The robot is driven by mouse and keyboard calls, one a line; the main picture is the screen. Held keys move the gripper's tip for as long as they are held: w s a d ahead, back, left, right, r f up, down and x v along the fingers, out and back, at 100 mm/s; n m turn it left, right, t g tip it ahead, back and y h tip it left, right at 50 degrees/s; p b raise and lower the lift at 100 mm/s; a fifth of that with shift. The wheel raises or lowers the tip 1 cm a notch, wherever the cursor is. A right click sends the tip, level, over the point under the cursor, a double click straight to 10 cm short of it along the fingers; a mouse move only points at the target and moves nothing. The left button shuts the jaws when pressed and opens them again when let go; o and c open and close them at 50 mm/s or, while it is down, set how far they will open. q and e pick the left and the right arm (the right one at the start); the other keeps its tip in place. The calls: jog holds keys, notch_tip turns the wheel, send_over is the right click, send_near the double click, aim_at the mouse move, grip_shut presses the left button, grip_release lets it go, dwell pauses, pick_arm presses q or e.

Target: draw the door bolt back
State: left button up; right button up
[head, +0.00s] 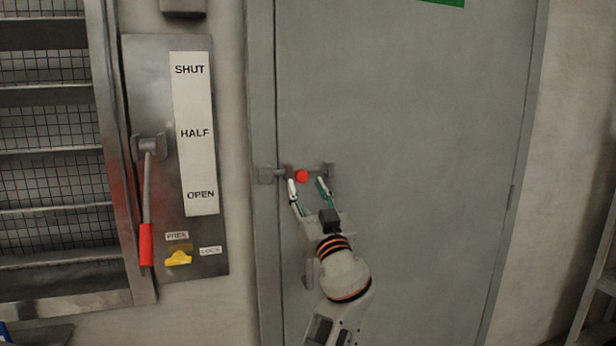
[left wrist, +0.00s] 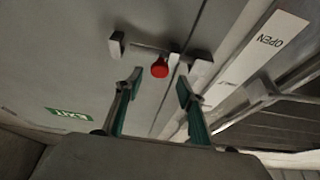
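The door bolt (head: 314,170) is a short grey bar across the left edge of a grey door (head: 420,140). Its red knob (head: 301,176) sticks out near the middle. The bar runs from a bracket (left wrist: 117,45) on the door over the gap toward a keeper (head: 265,174) on the frame. My left gripper (head: 307,186) is open and empty just below the knob in the head view. In the left wrist view the red knob (left wrist: 159,69) is ahead, between the open fingers (left wrist: 159,86) and nearer one; contact cannot be told. My right gripper is not in view.
Left of the door is a metal plate (head: 150,90) with a SHUT/HALF/OPEN scale (head: 194,130), a red-handled lever (head: 146,245) and a yellow catch (head: 178,258). A louvre (head: 50,150) stands farther left. Shelving (head: 600,290) is at the right edge. The door face is mostly clear.

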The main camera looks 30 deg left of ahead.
aim_at(303, 177)
pick_arm(q)
jog(key=p+x, duration=0.1)
jog(key=x, duration=0.3)
jog(key=shift+r, duration=0.2)
jog(key=shift+w+a+r, duration=0.1)
jog(key=shift+w+a, duration=0.4)
jog(key=shift+a, duration=0.05)
grip_shut()
